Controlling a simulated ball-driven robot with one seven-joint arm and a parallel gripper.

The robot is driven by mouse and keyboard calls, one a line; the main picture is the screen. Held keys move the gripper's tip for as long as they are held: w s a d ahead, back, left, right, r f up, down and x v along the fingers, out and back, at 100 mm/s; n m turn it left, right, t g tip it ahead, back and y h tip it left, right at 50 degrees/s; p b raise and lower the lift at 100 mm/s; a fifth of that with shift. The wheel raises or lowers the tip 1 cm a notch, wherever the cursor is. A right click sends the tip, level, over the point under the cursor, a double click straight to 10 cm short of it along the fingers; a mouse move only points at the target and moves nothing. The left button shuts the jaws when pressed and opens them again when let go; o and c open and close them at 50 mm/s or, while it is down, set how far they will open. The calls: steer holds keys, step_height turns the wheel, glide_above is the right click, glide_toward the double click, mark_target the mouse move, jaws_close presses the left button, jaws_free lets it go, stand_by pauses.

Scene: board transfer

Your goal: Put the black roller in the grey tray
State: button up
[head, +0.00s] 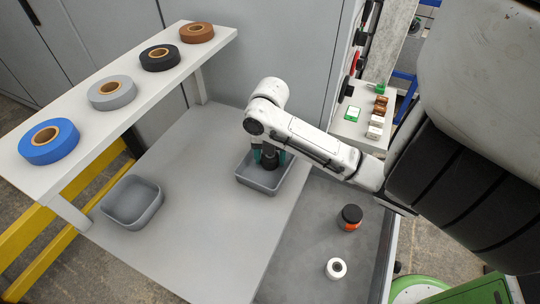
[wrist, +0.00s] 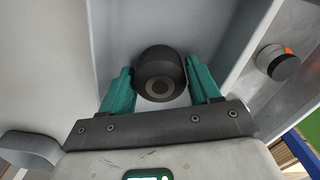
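The black roller (head: 270,161) is upright inside the walls of a small grey tray (head: 243,182), below my wrist in the head view. In the wrist view the roller (wrist: 160,72) sits between the two green fingers of my gripper (wrist: 160,68), which lie close against its left and right sides. My gripper (head: 270,157) points down into the tray in the head view. I cannot tell whether the roller touches the tray floor. A second, larger grey tray (head: 120,188) stands empty at the left of the table.
A raised shelf (head: 122,118) at the left holds several tape rolls. A black jar with an orange band (head: 350,218) and a white roll (head: 336,268) stand on the darker surface at the right. The light table (head: 205,220) between the trays is clear.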

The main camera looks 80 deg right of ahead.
steer(key=o, duration=0.3)
steer(key=shift+r, duration=0.1)
step_height(320, 180, up, 12)
steer(key=p, duration=0.1)
stand_by(0.5)
